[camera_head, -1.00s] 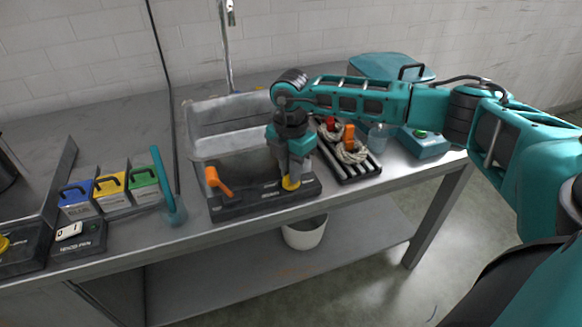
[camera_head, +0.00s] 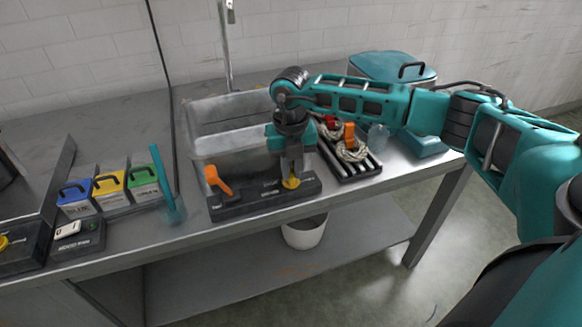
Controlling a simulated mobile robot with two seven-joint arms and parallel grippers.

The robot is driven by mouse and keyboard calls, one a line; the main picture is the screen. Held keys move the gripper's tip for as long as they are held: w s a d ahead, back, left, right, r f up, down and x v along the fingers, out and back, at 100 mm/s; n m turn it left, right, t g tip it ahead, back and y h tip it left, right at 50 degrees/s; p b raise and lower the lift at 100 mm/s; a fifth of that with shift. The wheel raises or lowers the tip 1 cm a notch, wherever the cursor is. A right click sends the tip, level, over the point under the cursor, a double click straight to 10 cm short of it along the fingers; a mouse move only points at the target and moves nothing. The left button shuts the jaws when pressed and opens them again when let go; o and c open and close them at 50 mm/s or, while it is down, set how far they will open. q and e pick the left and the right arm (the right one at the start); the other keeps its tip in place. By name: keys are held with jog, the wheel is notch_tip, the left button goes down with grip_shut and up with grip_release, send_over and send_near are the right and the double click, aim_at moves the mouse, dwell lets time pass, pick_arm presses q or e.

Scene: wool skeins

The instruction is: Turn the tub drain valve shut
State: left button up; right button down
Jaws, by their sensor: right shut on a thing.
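A metal tub (camera_head: 205,145) is set in the bench, with a dark valve panel (camera_head: 245,203) along its front edge. An orange lever (camera_head: 217,180) stands tilted at the panel's left end. A yellow knob (camera_head: 290,183) sits at the right end. The panel's labels are too small to read, so I cannot tell which one is the drain valve. My right gripper (camera_head: 291,177) points down and is shut on the yellow knob, hiding part of it. My left gripper is not in view.
A rack (camera_head: 361,172) with pale wool skeins stands right of the tub, near a clear beaker (camera_head: 377,138) and teal boxes. Blue (camera_head: 76,202), yellow (camera_head: 110,187) and green (camera_head: 144,180) handled containers stand at left. A white bucket (camera_head: 305,233) is below the bench.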

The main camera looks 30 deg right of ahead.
aim_at(291, 172)
jog(key=shift+n, duration=0.9)
jog(key=c, duration=1.1)
grip_release()
notch_tip(291, 172, up, 13)
